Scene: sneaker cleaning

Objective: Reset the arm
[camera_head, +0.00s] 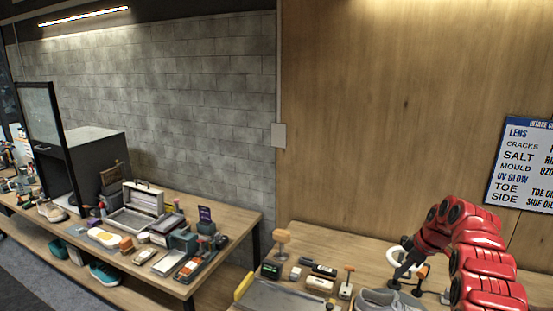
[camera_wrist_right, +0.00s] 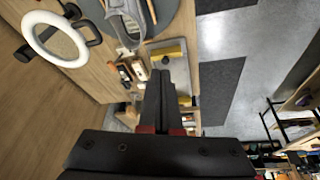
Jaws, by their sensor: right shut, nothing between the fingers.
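My red right arm reaches in from the right in the head view. Its dark gripper (camera_head: 396,281) points down and left above the right-hand table (camera_head: 330,240). In the right wrist view the two dark fingers (camera_wrist_right: 160,88) are together, with nothing held between them. A grey sneaker (camera_head: 388,300) lies at the bottom edge of the head view, below the gripper; it also shows at the top of the right wrist view (camera_wrist_right: 126,18). My left gripper is not in view.
A white ring light (camera_wrist_right: 55,38) stands near the gripper. Several small tools and a grey tray (camera_head: 280,297) lie left of the sneaker. A second table (camera_head: 235,212) on the left holds an open case (camera_head: 143,200) and many small items. A sign (camera_head: 520,165) hangs at right.

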